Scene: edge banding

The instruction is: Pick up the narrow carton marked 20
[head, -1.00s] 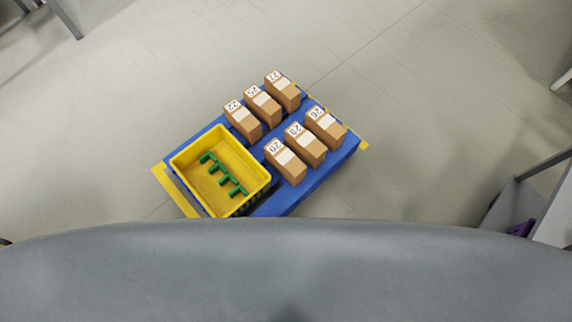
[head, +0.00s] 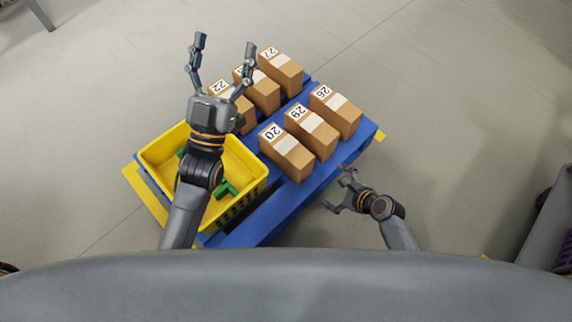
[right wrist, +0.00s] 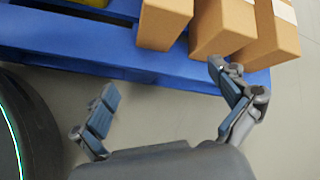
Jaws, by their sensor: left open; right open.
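The narrow carton marked 20 (head: 287,154) stands on the blue pallet, nearest the yellow bin in the front row. It has a brown body, a white label and a pale tape strip. My left gripper (head: 225,42) is open and empty, above the bin and the back row, to the upper left of carton 20. My right gripper (head: 337,188) is open and empty, low beside the pallet's front edge, to the lower right of carton 20. In the right wrist view its open fingers (right wrist: 165,95) point toward the pallet side and the carton bottoms above it.
Cartons 29 (head: 312,131) and 26 (head: 336,111) stand beside carton 20. A back row holds carton 22 (head: 236,111), carton 27 (head: 281,72) and one partly hidden carton. The yellow bin (head: 256,187) with green parts sits on the blue pallet (head: 262,222).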

